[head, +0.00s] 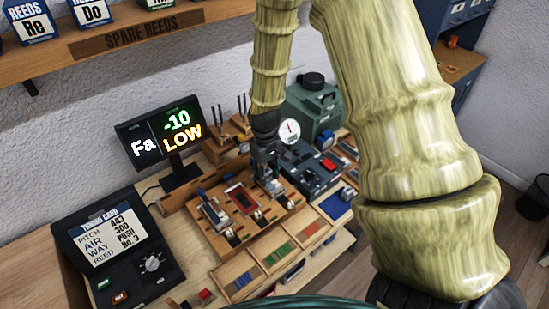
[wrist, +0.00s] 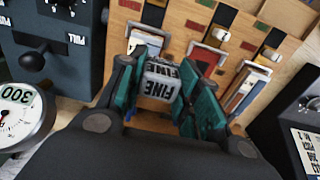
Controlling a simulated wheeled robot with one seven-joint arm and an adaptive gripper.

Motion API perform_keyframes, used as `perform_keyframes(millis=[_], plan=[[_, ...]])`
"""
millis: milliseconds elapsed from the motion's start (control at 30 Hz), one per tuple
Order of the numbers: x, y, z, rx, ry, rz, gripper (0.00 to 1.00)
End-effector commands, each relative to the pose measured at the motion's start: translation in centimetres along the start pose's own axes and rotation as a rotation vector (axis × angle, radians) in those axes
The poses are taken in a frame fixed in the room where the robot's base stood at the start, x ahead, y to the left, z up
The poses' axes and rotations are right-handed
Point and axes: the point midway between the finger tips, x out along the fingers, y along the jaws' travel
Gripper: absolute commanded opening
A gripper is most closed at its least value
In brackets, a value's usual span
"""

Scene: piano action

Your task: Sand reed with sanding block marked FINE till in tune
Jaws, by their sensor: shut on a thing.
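My gripper (head: 268,172) is over the right end of the wooden reed board (head: 258,226). In the wrist view my gripper (wrist: 158,96) is shut on a pale sanding block (wrist: 160,80) marked FINE, between teal finger pads. The block is just above or on the board; contact with a reed is hidden. Clamped plates lie on the board: a silvery one (head: 213,212), a red one (head: 241,198), and one (wrist: 146,42) just beyond the block. The display (head: 162,138) reads Fa, -10, LOW. The tuning card (head: 108,238) reads 443, 300, PUSH, reed No. 3.
A tray with coloured strips (head: 276,256) lies in front of the board. A green machine (head: 312,108) with a round gauge (head: 289,131) stands behind; the wrist view shows a gauge (wrist: 15,115) marked 300. A spare reeds shelf (head: 130,38) hangs above.

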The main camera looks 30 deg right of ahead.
Motion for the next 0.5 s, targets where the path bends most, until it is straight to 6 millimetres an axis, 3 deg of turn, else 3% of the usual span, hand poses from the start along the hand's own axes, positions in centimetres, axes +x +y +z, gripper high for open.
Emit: perform_keyframes(millis=[500], plan=[[-3.2, -0.2, -0.1, -0.004, 0.001, 0.000, 0.11]])
